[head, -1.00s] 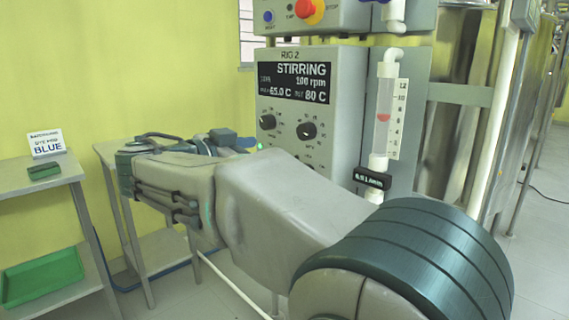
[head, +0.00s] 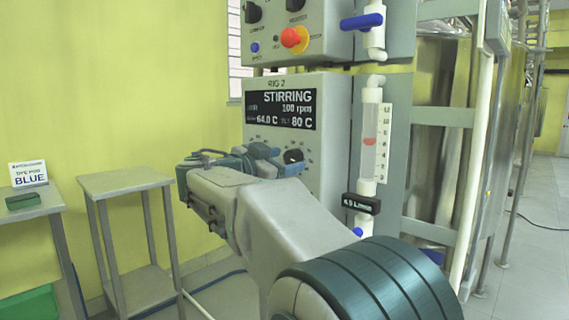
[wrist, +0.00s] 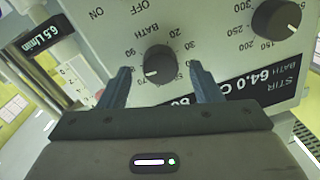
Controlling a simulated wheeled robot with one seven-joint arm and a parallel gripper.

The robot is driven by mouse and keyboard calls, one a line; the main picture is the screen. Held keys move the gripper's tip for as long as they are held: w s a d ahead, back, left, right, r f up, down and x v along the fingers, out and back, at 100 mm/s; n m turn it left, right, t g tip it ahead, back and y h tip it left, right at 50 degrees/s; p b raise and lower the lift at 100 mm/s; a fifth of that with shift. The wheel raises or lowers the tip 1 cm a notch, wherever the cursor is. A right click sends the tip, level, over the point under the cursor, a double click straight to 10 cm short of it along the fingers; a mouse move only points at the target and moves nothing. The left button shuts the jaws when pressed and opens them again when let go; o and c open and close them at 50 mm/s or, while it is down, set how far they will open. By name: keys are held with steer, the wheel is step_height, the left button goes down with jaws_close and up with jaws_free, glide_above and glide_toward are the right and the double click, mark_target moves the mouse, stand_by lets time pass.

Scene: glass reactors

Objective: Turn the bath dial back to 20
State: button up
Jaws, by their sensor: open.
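The bath dial is a black round knob marked BATH on the grey Rig 2 panel; in the wrist view the knob (wrist: 158,62) appears upside down, its white mark pointing to the lower left. In the head view the knob (head: 293,156) shows just beyond my fingers. My gripper (wrist: 160,67) is open, with one blue finger on each side of the dial; I cannot tell whether they touch it. It also shows in the head view (head: 279,161). The display (head: 281,109) reads STIRRING, 100 rpm, 64.0 C and set 80 C.
A second black dial (wrist: 276,17) sits on the same panel. A flow tube (head: 370,140) with a blue valve handle (head: 361,21) stands to the right. Above is a box with a red and yellow button (head: 294,38). A bare side table (head: 122,182) stands left.

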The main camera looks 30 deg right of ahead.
steer(key=shift+w+d, duration=0.2)
steer(key=shift+d, duration=0.25)
steer(key=c, duration=1)
steer(key=shift+a, duration=0.15)
